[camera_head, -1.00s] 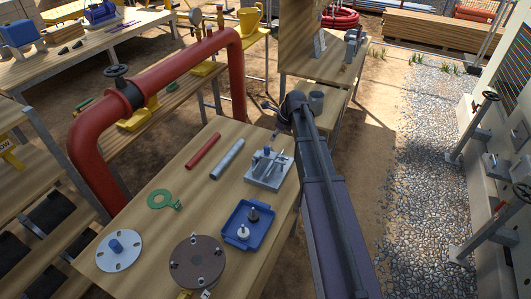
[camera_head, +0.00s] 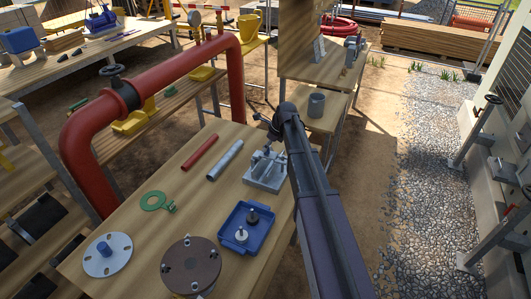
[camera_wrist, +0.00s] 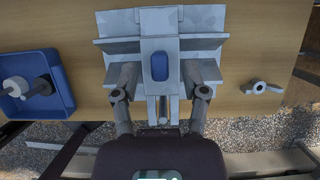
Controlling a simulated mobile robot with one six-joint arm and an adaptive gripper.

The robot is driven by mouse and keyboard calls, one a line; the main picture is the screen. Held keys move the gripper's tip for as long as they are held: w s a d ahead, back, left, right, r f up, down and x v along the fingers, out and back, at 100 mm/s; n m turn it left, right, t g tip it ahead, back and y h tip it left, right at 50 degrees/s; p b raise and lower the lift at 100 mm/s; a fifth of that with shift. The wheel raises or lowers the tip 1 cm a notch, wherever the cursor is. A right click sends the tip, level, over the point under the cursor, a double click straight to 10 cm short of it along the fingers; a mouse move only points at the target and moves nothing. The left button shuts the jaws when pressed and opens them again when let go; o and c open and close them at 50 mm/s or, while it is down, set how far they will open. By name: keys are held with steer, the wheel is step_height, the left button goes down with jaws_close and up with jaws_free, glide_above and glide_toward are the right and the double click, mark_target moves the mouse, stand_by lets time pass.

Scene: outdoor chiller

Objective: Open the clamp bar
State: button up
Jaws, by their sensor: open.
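The grey metal clamp fixture (camera_head: 264,181) stands on the wooden table near its right edge. In the wrist view its pale clamp bar (camera_wrist: 160,25) runs down the middle, with a blue pad (camera_wrist: 159,67) on it. My gripper (camera_wrist: 162,82) is open, its two fingers apart on the left and right of the lower part of the bar. I cannot tell whether the fingers touch it. In the head view my gripper (camera_head: 272,134) is at the fixture's far side, small and partly hidden by my arm.
A blue tray (camera_head: 264,238) with two knobbed parts stands nearer on the table. A brown flange (camera_head: 190,266), a white disc (camera_head: 107,255), a green ring (camera_head: 153,201) and two rods lie left. In the wrist view a wing nut (camera_wrist: 260,88) lies right of the fixture.

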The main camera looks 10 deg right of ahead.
steer(key=shift+b+x, duration=0.55)
steer(key=shift+x, duration=0.3)
jaws_close()
